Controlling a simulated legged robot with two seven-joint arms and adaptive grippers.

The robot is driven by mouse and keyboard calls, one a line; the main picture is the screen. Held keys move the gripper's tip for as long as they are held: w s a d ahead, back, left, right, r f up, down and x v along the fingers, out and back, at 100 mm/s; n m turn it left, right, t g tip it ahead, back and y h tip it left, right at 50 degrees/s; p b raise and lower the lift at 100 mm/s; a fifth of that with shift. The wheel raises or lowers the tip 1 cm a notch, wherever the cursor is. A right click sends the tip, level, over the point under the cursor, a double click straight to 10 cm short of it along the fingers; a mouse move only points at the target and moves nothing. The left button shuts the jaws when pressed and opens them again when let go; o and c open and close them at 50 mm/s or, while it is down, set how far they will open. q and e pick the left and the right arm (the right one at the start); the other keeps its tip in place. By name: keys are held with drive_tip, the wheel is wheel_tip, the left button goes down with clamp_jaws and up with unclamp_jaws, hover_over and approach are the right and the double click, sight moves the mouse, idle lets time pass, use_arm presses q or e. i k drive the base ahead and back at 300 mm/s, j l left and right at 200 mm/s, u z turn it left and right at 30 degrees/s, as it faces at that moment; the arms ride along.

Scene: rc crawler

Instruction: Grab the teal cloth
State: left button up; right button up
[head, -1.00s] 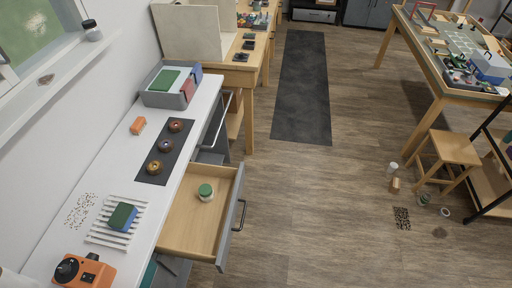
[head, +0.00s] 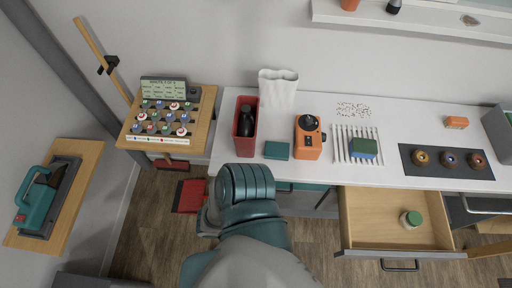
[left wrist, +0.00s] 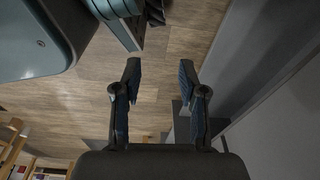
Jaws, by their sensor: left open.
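A flat dark teal square that looks like the folded teal cloth (head: 277,151) lies on the white counter near its front edge. It sits between a red bin and an orange device. My arm reaches up from the bottom of the head view and ends just below the counter edge, left of the cloth. No gripper fingers show there. In the left wrist view my left gripper (left wrist: 160,68) is open and empty, with wooden floor behind its fingers. The cloth does not show in that view. My right gripper is not seen.
The red bin (head: 246,126) holds a dark bottle. The orange device (head: 309,137) stands right of the cloth. Farther right are a white rack (head: 343,148) with a green-blue sponge and an open drawer (head: 366,234) jutting out. A button panel (head: 164,119) is at left.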

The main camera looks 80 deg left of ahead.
sight(274, 150)
drive_tip(key=u, duration=0.5)
drive_tip(key=k+j+u, duration=0.1)
drive_tip(key=u, duration=0.4)
drive_tip(key=j+u, duration=0.15)
drive_tip(key=u, duration=0.3)
drive_tip(key=j+u, duration=0.1)
drive_tip(key=u, duration=0.4)
drive_tip(key=k, duration=0.05)
